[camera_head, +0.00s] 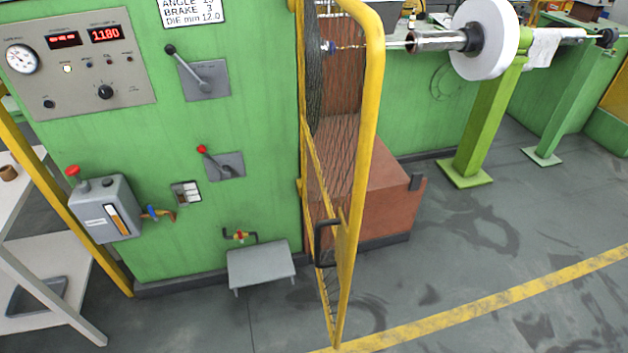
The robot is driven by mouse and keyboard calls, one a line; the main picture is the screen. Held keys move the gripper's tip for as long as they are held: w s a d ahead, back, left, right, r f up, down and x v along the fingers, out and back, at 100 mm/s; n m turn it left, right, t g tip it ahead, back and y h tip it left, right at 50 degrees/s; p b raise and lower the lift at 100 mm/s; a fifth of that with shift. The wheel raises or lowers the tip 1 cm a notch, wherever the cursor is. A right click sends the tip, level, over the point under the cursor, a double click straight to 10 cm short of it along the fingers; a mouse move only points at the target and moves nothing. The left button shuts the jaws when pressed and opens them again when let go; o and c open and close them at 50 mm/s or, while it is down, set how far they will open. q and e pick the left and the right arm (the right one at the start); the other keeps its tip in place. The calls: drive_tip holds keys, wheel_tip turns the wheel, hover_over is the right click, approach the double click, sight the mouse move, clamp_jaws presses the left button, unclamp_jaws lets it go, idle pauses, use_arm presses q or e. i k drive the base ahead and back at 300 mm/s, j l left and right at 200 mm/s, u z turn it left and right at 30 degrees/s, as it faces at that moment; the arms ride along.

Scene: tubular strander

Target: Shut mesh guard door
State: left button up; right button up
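The mesh guard door (354,170) has a yellow tubular frame with wire mesh. It stands open, swung out from the green machine cabinet (130,230) and seen nearly edge-on. Its hinged side is by the cabinet's right edge. A dark handle (323,243) sits on the lower part of its frame. Behind the mesh are a brown-red block (390,200) and strand wires running right to a shaft. Neither of my grippers is in the head view.
A white shelf table (45,255) stands at the left. Green posts (482,120) carry a white disc (487,40) at the right. Grey floor with a yellow line (500,302) is clear at front right.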

sight(347, 237)
drive_tip(key=j+z, duration=0.1)
drive_tip(key=z, duration=0.45)
drive_tip(key=j+z, duration=0.3)
drive_tip(key=j, duration=0.2)
drive_tip(key=j+z, duration=0.35)
drive_tip(key=j, duration=0.2)
drive_tip(key=k+j+z, duration=0.1)
drive_tip(key=j, duration=0.6)
drive_tip(key=k+j+z, duration=0.15)
drive_tip(key=j, duration=0.15)
drive_tip(key=k+j, duration=0.1)
drive_tip(key=j, duration=0.25)
drive_tip(key=k+j, duration=0.1)
drive_tip(key=j, duration=0.3)
drive_tip(key=k+j, duration=0.1)
drive_tip(key=j, duration=0.25)
drive_tip(key=k+j, duration=0.1)
drive_tip(key=j, duration=0.3)
drive_tip(key=k+j, duration=0.1)
drive_tip(key=j, duration=0.25)
drive_tip(key=i+l, duration=0.6)
drive_tip(key=l, duration=0.1)
